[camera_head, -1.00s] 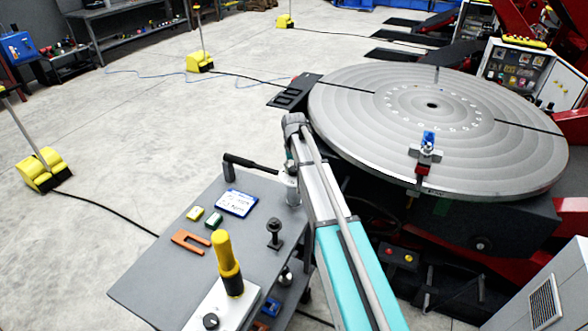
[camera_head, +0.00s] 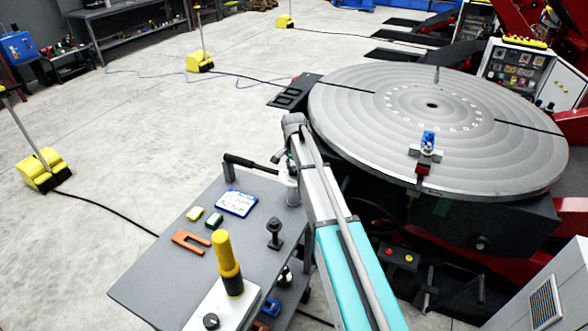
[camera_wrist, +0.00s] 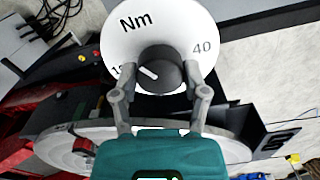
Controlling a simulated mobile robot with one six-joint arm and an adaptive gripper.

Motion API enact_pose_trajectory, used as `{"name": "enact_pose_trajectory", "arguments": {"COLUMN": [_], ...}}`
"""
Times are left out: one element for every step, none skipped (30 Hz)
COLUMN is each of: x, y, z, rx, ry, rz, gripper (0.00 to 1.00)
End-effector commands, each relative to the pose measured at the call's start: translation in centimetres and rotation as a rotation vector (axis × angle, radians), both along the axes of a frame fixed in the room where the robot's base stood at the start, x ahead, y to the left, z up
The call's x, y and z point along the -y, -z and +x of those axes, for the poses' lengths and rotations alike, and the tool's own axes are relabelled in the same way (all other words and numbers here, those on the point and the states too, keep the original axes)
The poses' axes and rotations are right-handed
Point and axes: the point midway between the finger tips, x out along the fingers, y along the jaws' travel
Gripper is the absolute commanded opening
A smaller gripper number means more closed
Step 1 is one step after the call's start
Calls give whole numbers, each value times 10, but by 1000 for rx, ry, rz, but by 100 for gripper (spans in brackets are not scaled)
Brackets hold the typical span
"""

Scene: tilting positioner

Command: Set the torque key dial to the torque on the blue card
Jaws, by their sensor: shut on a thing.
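The torque key (camera_head: 252,164) is a black bar resting on a stand at the back of the grey bench. Its white dial (camera_wrist: 135,38) fills the top of the wrist view, marked "Nm", "40" at right and a partly hidden number beginning with 1 at left. The dark knob (camera_wrist: 158,72) has a white pointer line aimed left and slightly up, near that number. My gripper (camera_wrist: 160,92) is shut on the knob, one finger on each side. In the head view my wrist partly hides the dial end. The blue card (camera_head: 237,202) lies on the bench; its writing is too small to read.
The large round positioner table (camera_head: 360,120) stands close at right.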

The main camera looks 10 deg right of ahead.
Motion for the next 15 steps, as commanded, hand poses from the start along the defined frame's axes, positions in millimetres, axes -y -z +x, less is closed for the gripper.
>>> {"name": "enact_pose_trajectory", "arguments": {"x": [0,0,0,0,0,0,0,0,0,0,0,0,0,0,0], "y": [0,0,0,0,0,0,0,0,0,0,0,0,0,0,0], "z": [0,0,0,0,0,0,0,0,0,0,0,0,0,0,0], "rx": [0,0,0,0,0,1,1,1,0,0,0,1,1,1,2], "ry": [46,74,112,141,169,207,235,264,302,330,359,396,425,454,491], "rz": [-1,-1,-1,-1,-1,-1,-1,-1,-2,-1,-1,-1,-2,-2,-2], "gripper": [11,11,11,11,11,11,11,11,11,11,11,11,11,11,11]}}
